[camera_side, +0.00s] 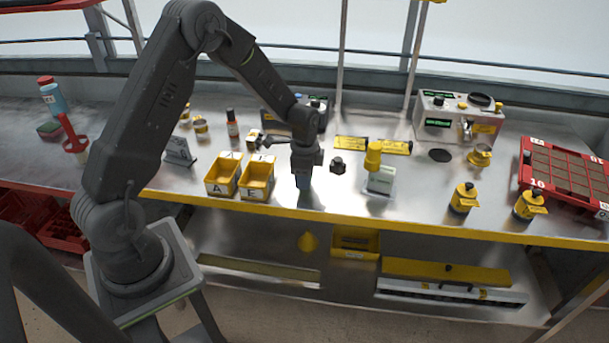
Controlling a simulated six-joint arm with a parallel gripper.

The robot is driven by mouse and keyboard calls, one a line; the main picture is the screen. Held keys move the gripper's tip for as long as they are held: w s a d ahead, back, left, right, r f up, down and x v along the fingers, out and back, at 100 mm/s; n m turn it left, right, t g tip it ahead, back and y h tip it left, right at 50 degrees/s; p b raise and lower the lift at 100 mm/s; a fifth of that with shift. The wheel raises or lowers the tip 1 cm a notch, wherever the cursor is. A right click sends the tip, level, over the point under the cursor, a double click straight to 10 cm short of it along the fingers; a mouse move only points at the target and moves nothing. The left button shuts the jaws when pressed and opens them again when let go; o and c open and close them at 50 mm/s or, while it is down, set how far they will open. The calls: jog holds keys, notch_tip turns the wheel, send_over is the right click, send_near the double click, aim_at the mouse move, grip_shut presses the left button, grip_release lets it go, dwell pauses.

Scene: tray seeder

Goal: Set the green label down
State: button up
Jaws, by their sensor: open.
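My gripper (304,179) is open and points down just above the steel bench, right of the yellow bins. A small bluish patch shows at its fingertips; I cannot tell whether it is part of the fingers or a thing between or behind them. I cannot make out a green label for certain. A pale, slightly greenish card on a stand (381,181) stands to the right of my gripper, apart from it. A grey card on a stand (178,151) stands further left.
Yellow bins A (217,189) and E (254,192) stand close left of my gripper. A small dark block (338,165) and a yellow-topped post (373,156) are to its right. A red seed tray (524,183) lies far right. The bench's yellow front edge (400,222) is near.

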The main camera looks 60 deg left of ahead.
jog(key=shift+r, duration=0.15)
notch_tip(320, 180, up, 12)
jog(key=shift+f, duration=0.15)
jog(key=s+d+r+n+t, duration=0.2)
jog(key=s+d+r, duration=0.3)
jog(key=r, duration=0.3)
jog(key=s+d+r+n+t, duration=0.1)
jog(key=s+d+r+n, duration=0.2)
jog(key=s, duration=0.6)
jog(key=s+d+r+n+t, duration=0.2)
jog(key=s+d+n, duration=0.2)
jog(key=s, duration=0.4)
jog(key=shift+s+d+r+t, duration=0.3)
jog(key=shift+s+d+r, duration=0.05)
jog(key=shift+s+r, duration=0.05)
